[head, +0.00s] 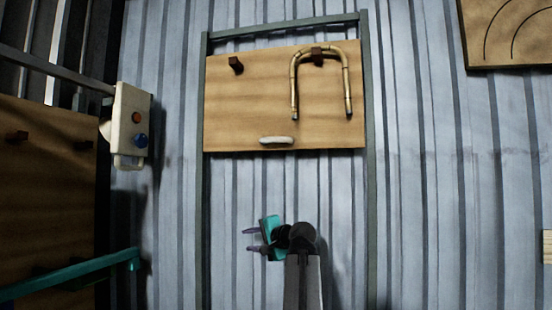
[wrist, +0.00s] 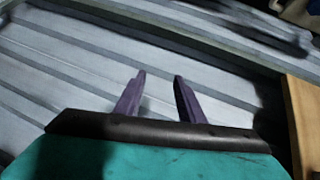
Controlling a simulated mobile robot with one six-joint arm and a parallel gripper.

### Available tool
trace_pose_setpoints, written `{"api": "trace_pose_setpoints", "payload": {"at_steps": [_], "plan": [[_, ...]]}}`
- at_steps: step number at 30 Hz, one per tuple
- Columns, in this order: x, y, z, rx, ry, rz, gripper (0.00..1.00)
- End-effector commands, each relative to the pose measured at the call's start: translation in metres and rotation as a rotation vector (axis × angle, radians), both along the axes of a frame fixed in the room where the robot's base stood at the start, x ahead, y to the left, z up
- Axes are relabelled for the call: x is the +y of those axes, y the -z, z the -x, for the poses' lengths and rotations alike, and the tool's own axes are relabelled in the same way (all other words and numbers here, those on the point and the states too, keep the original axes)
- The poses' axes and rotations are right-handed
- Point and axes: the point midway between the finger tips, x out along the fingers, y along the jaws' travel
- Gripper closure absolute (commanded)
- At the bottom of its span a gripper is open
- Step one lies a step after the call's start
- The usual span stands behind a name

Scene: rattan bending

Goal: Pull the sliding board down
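The sliding board (head: 255,105) is a wooden panel high in a grey upright frame (head: 203,200) against the corrugated wall. A pale handle (head: 277,140) sits at its lower edge. A bent rattan cane (head: 295,85) hangs in an upside-down U from a dark peg (head: 317,54) on the board. My gripper (head: 250,240) is below the board and below the handle, apart from both, with its fingers toward the left. In the wrist view its two purple fingers (wrist: 158,98) stand apart with nothing between them. The handle is not identifiable in the wrist view.
A white control box (head: 128,125) with an orange and a blue button is at the left. A teal bar (head: 75,272) juts in at the lower left, near another wooden panel (head: 45,190). A board with curved grooves (head: 500,50) is at the upper right.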

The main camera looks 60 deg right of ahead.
Motion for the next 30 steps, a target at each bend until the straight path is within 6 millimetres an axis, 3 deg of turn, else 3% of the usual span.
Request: {"api": "trace_pose_setpoints", "payload": {"at_steps": [1,3,9,15,18,21,30], "plan": [[-0.006,-0.033,0.016,-0.03,0.02,0.01,0.64],[-0.01,-0.069,0.036,-0.069,0.041,0.021,0.64],[-0.011,-0.172,0.095,-0.179,0.094,0.052,0.64],[0.003,-0.261,0.149,-0.271,0.131,0.087,0.64],[0.011,-0.291,0.168,-0.303,0.141,0.099,0.64],[0.016,-0.309,0.179,-0.323,0.148,0.106,0.64],[0.016,-0.315,0.184,-0.343,0.141,0.113,0.64]]}}
